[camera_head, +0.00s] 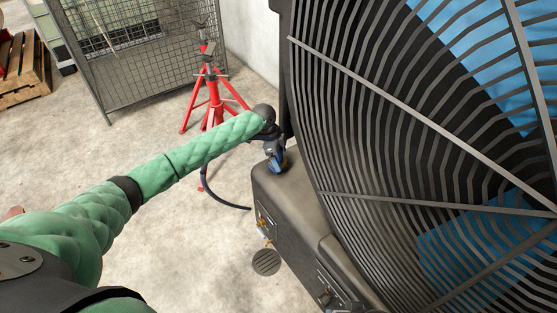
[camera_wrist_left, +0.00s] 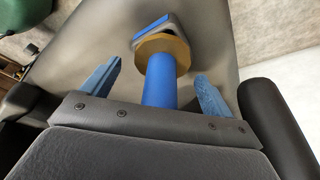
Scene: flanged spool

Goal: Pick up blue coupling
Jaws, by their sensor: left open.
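The blue coupling (camera_wrist_left: 160,85) is a blue cylinder with a brass-coloured flange and a grey and blue part beyond the flange, in the left wrist view. My left gripper (camera_wrist_left: 157,72) is open, with one blue finger on each side of the cylinder and a visible gap on both sides. In the head view my left gripper (camera_head: 274,152) is at the top corner of the dark grey housing, with a small patch of blue there. I cannot tell in that view whether the blue is finger or coupling. My right gripper is not in view.
The dark grey housing (camera_head: 290,205) carries a large fan grille (camera_head: 400,130) filling the right side. A red stand (camera_head: 213,95) is behind my left arm. A dark hose (camera_head: 225,203) hangs beside the housing. A wire-mesh cage (camera_head: 140,55) stands at the back.

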